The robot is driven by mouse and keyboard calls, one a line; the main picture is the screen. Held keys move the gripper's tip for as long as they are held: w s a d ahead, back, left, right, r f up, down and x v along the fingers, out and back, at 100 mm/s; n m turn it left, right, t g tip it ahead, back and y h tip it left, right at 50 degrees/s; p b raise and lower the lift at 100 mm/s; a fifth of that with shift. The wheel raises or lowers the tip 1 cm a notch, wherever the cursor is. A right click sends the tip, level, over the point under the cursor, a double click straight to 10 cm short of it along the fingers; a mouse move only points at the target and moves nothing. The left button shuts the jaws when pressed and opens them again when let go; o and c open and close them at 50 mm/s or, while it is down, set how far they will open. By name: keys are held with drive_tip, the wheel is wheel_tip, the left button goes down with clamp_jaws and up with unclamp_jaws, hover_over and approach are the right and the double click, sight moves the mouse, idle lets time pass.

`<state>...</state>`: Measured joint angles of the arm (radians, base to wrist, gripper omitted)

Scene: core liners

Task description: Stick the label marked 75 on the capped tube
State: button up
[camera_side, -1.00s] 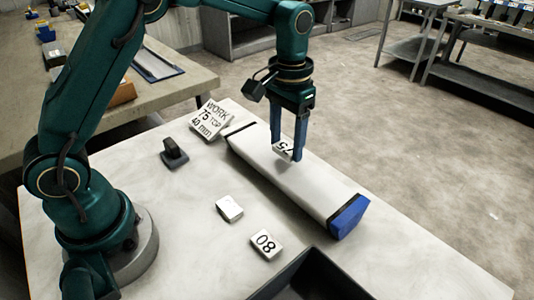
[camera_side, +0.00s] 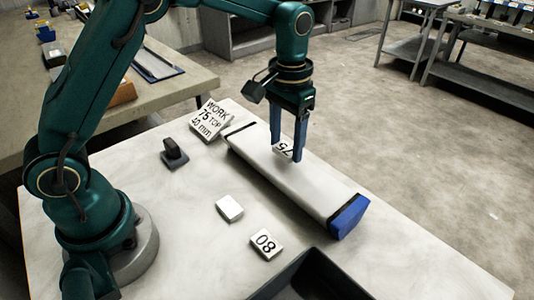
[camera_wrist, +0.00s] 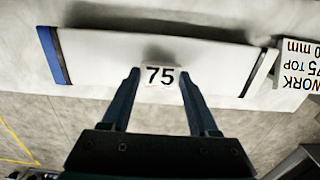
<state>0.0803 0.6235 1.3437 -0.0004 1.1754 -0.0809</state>
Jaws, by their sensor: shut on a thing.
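The capped tube (camera_side: 313,183) is a long white piece lying across the table, with a blue cap (camera_side: 348,216) at its near right end and a dark band at its far end. It also shows in the wrist view (camera_wrist: 215,57), blue cap at the left. My gripper (camera_side: 287,155) is above the tube's top, fingers pointing down. It is shut on the white label marked 75 (camera_side: 282,152), which also shows between the fingertips in the wrist view (camera_wrist: 160,76). The label is over the tube's top; I cannot tell whether it touches.
A card reading WORK 75 TOP 40 mm (camera_side: 211,119) leans at the tube's far end. A dark stand-like block (camera_side: 174,153), a blank white tile (camera_side: 229,208) and a tile marked 80 (camera_side: 266,244) lie left of the tube. A black tray (camera_side: 312,278) is at the front.

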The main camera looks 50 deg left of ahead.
drive_tip(key=shift+f, duration=1.1)
idle(0.4)
drive_tip(key=o, duration=1.3)
drive_tip(key=shift+o, duration=0.2)
drive_tip(key=shift+r, duration=0.1)
drive_tip(key=shift+r, duration=3.45)
